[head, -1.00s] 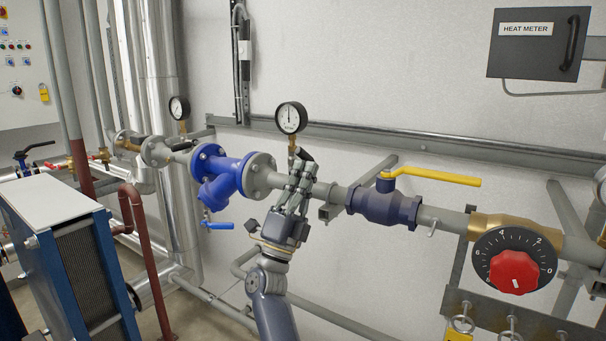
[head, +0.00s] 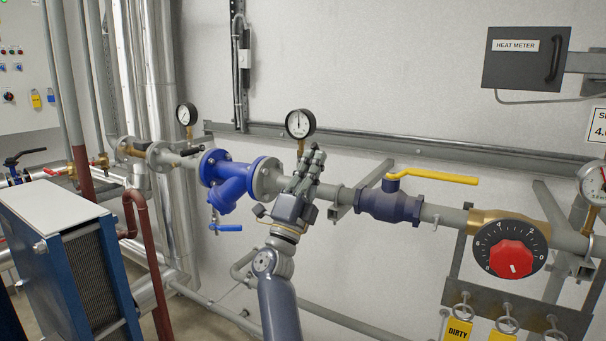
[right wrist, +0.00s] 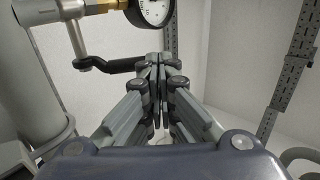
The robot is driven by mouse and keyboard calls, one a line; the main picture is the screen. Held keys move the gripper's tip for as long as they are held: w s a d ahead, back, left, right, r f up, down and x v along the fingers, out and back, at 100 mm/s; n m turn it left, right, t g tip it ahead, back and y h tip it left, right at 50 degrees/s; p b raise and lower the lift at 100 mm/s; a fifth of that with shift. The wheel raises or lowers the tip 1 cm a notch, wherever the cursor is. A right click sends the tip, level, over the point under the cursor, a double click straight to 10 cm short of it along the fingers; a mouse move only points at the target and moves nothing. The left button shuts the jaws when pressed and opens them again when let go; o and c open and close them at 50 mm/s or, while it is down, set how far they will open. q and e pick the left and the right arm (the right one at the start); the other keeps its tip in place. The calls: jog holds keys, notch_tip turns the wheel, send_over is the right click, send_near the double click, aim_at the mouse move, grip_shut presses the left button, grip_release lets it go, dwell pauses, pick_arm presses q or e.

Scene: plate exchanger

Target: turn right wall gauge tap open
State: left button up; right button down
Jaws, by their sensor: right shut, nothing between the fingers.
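A round white-faced gauge (head: 300,123) with a black rim stands on a brass stem above the grey pipe, right of the blue strainer. It also shows at the top of the right wrist view (right wrist: 154,8). Below it, the tap's black lever (right wrist: 110,66) points sideways to the right in that view, its end at my fingertips. I cannot tell whether they touch. In the head view my fingers hide the lever. My right gripper (head: 314,158) is shut and empty, pointing up just right of the gauge stem; its fingertips (right wrist: 162,66) show close together. My left gripper is out of view.
A blue ball valve (head: 390,204) with a yellow lever (head: 436,177) lies on the pipe to the right. A black dial with a red knob (head: 511,258) is farther right. The blue strainer (head: 226,180) is left of my gripper.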

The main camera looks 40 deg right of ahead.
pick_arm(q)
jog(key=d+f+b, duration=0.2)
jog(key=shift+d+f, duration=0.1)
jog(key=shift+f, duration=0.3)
pick_arm(e)
jog(key=x, duration=0.4)
jog(key=shift+d, duration=0.55)
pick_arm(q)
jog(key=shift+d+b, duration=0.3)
pick_arm(e)
jog(key=shift+f+g, duration=0.1)
jog(key=shift+g, duration=0.2)
